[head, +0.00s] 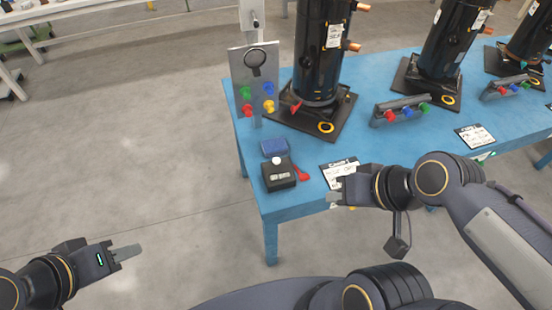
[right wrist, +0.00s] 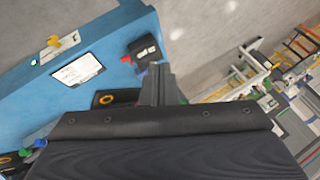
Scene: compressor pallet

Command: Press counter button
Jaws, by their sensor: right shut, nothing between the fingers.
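The counter (head: 280,179) is a small black box with a white display and a round white button (head: 276,160) on top. It sits near the front left corner of the blue table (head: 262,201). The counter also shows in the right wrist view (right wrist: 143,50); its button cannot be made out there. My right gripper (head: 334,198) is shut and empty, to the right of the counter and slightly nearer me, by a white card. My left gripper (head: 127,252) is off the table at the lower left, away from the counter; its finger opening cannot be judged.
A metal panel with colored knobs (head: 256,79) stands at the table's left edge. Black compressors (head: 322,60) stand behind. A white card (head: 340,170) lies near my right gripper.

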